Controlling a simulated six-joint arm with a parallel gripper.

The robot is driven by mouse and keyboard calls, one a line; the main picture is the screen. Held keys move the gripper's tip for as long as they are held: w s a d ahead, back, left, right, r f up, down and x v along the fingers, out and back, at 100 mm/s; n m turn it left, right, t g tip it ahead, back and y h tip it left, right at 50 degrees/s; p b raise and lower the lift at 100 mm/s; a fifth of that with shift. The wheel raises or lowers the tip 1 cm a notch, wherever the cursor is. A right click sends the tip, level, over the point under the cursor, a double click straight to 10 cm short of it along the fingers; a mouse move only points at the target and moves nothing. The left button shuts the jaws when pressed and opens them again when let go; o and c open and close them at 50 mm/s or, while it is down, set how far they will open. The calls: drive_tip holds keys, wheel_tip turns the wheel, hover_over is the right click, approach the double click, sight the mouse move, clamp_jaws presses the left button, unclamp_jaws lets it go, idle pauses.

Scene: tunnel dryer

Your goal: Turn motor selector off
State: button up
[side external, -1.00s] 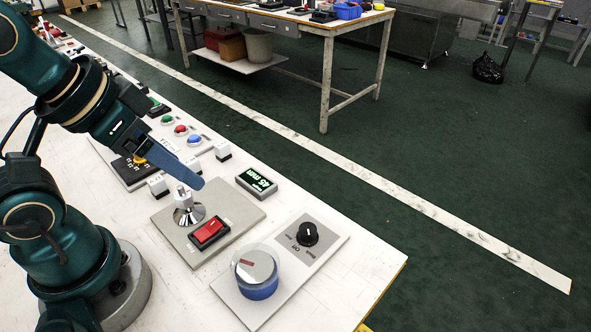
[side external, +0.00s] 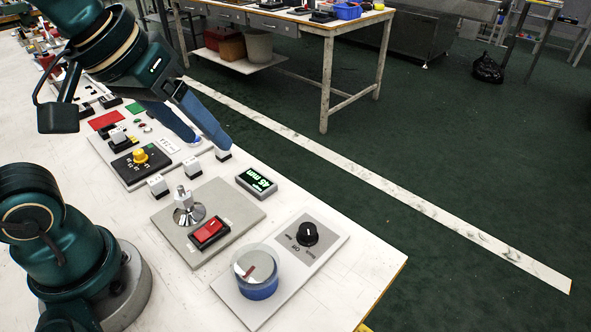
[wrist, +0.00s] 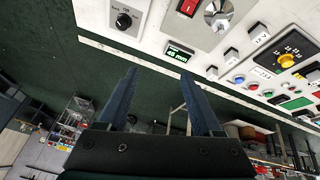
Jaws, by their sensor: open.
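I cannot tell which control is the motor selector, as the labels are too small to read. One candidate is a black rotary knob (side external: 307,234) with a white line, on a light plate (side external: 328,222) at the near right; it also shows at the top of the wrist view (wrist: 124,20). Another is a yellow knob (side external: 140,156) on a black plate farther left, also in the wrist view (wrist: 287,60). My gripper (side external: 210,141) is open and empty, fingers apart, above the table's far edge, away from both knobs. Its fingers also show in the wrist view (wrist: 157,75).
A red rocker switch (side external: 209,231) and a metal toggle lever (side external: 183,198) share a grey plate. A green display (side external: 257,182) and several small buttons and white blocks line the table. The near right corner is clear.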

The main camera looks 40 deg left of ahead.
drive_tip(key=w+d+n+g, duration=0.1)
drive_tip(key=w+d, duration=0.2)
drive_tip(key=w, duration=0.2)
drive_tip(key=g, duration=0.4)
hover_over(308, 229)
wheel_tip(308, 229, down, 13)
drive_tip(key=shift+r, duration=0.15)
drive_tip(key=shift+f, duration=2.3)
clamp_jaws()
